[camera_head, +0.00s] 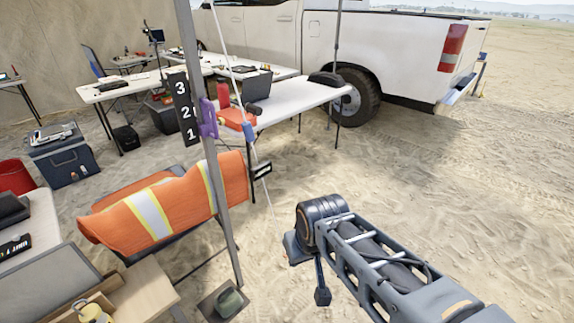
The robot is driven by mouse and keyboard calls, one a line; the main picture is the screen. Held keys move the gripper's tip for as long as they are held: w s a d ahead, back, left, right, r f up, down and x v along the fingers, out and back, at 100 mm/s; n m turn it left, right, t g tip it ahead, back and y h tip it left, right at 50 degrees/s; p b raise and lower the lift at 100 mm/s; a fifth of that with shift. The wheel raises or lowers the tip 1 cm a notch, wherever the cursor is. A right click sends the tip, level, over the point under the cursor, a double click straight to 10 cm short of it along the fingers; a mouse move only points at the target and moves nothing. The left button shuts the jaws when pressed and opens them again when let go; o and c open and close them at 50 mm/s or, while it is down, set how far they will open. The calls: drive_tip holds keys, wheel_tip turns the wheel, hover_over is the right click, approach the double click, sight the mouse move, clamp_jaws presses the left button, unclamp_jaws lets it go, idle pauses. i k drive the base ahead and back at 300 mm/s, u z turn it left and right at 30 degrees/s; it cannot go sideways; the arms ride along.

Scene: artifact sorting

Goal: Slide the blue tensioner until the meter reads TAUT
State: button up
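The blue tensioner (249,131) sits on a thin white guy line (234,82) that slants from the top of the picture down to the sand. A small black box, seemingly the meter (262,171), hangs on the line below the tensioner. Its reading is too small to make out. My gripper (307,272) is at the end of my arm, to the lower right of the meter and apart from the line. It appears to hold nothing.
A grey pole (222,205) with a 3-2-1 board (183,108) and a purple clamp (208,118) stands left of the line. An orange vest (150,212) drapes over a chair behind it. A white table (290,102) stands behind the tensioner. Open sand lies right.

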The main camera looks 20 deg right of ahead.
sight(248, 130)
drive_tip(key=z, duration=0.1)
drive_tip(key=i, duration=0.25)
drive_tip(key=k, duration=0.6)
drive_tip(key=u, duration=0.6)
drive_tip(key=i, duration=1.3)
drive_tip(key=z, duration=0.4)
